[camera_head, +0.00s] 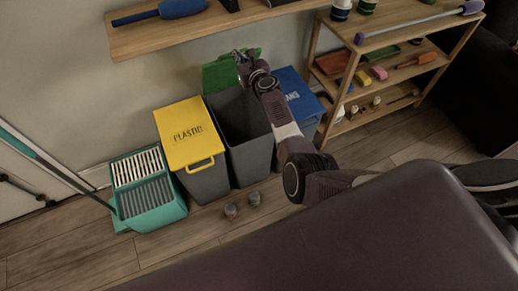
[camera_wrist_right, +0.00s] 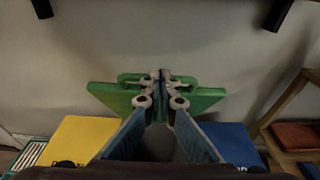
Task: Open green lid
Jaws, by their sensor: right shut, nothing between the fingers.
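The green lid (camera_head: 219,76) stands raised, tilted up at the back of the middle grey bin (camera_head: 247,150), close to the wall. The bin's dark opening shows. My right gripper (camera_head: 241,57) is at the lid's upper part. In the right wrist view the lid (camera_wrist_right: 206,98) spreads on both sides behind my right gripper (camera_wrist_right: 161,98), whose fingers are together and hold nothing. The lid's handle loop shows behind the fingers. I cannot tell whether the fingers touch the lid. My left gripper is in neither view.
A yellow-lidded bin marked PLASTIC (camera_head: 188,133) stands left of the middle bin, and a blue-lidded bin (camera_head: 297,95) stands right. A teal mop bucket (camera_head: 147,189), two small cans (camera_head: 242,205), a wall shelf (camera_head: 150,36) and a wooden rack (camera_head: 400,54) surround them.

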